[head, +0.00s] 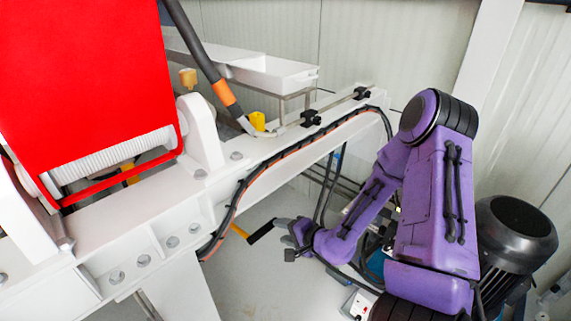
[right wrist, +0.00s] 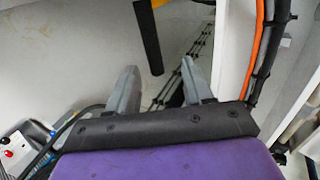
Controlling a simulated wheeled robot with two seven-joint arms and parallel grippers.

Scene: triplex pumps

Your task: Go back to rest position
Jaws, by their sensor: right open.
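My right arm is purple and comes in from the right in the head view, bent down beside the white frame. My right gripper (head: 287,238) is at its low end, beside the frame. In the right wrist view my right gripper (right wrist: 163,80) shows two grey fingers set apart with nothing between them. A black-handled bar with a yellow end (head: 260,231) is close to the fingertips; in the right wrist view this bar (right wrist: 149,40) lies beyond the fingers, apart from them. My left gripper is not in view.
A white steel frame (head: 130,215) with bolts and a black-orange cable (head: 240,190) runs beside the arm. A red panel (head: 80,70) stands at upper left. A black motor (head: 515,235) is at right. A control box (right wrist: 15,150) with a red button is at lower left in the wrist view.

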